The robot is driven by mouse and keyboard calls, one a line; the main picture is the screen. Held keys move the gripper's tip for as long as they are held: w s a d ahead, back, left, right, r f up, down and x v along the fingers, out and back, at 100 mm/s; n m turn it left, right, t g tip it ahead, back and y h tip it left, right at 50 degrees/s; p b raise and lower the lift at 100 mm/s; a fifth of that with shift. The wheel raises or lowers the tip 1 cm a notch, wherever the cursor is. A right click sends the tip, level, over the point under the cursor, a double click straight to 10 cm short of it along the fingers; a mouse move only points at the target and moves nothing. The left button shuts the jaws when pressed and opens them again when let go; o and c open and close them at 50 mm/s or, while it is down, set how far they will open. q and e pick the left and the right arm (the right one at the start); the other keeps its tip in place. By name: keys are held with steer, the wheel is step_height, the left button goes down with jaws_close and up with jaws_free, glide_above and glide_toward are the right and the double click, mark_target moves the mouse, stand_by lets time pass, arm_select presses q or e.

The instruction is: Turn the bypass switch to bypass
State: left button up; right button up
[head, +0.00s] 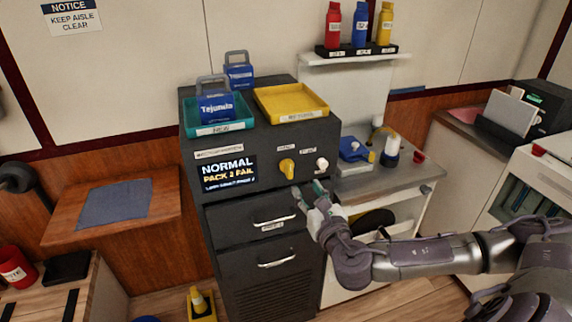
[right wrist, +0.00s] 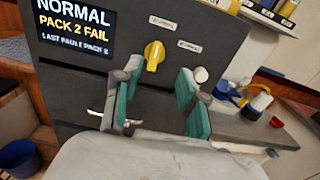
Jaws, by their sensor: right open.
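The bypass switch is a yellow rotary knob (head: 287,168) on the front of the dark cabinet (head: 262,262), to the right of a display (head: 228,172) reading "NORMAL" and "PACK 2 FAIL". The knob (right wrist: 154,55) stands roughly upright in the right wrist view, slightly tilted. A white round knob (head: 322,163) is to its right. My right gripper (head: 312,194) is below and in front of the knobs, apart from them. In the right wrist view its green-padded fingers (right wrist: 156,100) are open with nothing between them. My left gripper is not in view.
On the cabinet top are a teal tray (head: 247,126) holding a blue "Tejunda" pack and a yellow tray (head: 327,108). Drawer handles (head: 275,221) stick out below the panel. A side counter (head: 395,183) with tools stands at right, and a wooden table (head: 60,225) at left.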

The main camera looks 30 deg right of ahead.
mark_target(291, 166)
steer(key=p+x, duration=0.1)
steer(key=x, duration=0.8)
steer(key=shift+w+a+r+p, duration=0.1)
steer(key=shift+w+a+p, duration=0.05)
steer(key=shift+w+p, duration=0.3)
steer(key=shift+w, duration=0.45)
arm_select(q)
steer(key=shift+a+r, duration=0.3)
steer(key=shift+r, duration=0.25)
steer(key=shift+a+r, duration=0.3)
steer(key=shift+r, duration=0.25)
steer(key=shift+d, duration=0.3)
arm_select(e)
jaws_close()
